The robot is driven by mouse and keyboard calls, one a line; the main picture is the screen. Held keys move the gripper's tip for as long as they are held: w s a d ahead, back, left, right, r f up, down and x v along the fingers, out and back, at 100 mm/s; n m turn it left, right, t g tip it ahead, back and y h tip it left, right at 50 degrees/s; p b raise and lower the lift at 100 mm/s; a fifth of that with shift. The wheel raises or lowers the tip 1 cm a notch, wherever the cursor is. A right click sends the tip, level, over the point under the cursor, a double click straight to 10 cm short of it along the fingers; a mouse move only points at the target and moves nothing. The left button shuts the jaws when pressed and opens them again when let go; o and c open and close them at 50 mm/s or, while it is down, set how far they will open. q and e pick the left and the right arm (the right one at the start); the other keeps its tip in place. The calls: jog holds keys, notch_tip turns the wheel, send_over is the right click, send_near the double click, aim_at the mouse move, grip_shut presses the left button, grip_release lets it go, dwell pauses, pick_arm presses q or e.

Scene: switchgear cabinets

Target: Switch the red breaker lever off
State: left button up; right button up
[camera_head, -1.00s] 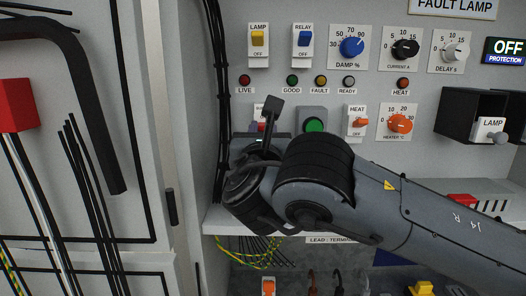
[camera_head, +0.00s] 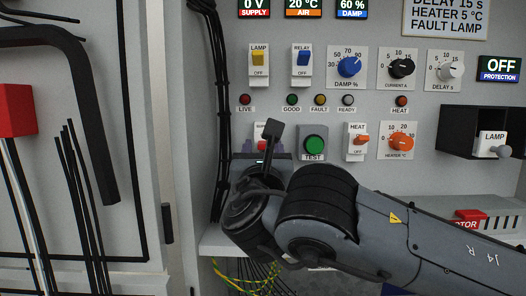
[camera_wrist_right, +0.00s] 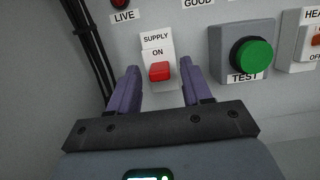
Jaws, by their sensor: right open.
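The red breaker lever (camera_wrist_right: 160,71) sits on a white SUPPLY switch plate in the right wrist view, below the word ON. My right gripper (camera_wrist_right: 159,80) is open, with one purple finger to the left of the lever and one to the right. Gaps show between the fingers and the lever. My left gripper is not in view.
A green TEST button (camera_head: 314,145) stands right beside the gripper. The orange HEAT switch (camera_head: 360,141) and heater knob (camera_head: 401,141) are farther right. Black cables (camera_head: 222,100) run down the left. A ledge (camera_head: 215,243) juts out below.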

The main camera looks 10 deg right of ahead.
jog(key=b+v, duration=0.5)
jog(key=v, duration=0.5)
jog(key=shift+s, duration=0.35)
jog(key=shift+f, duration=0.15)
dwell(0.3)
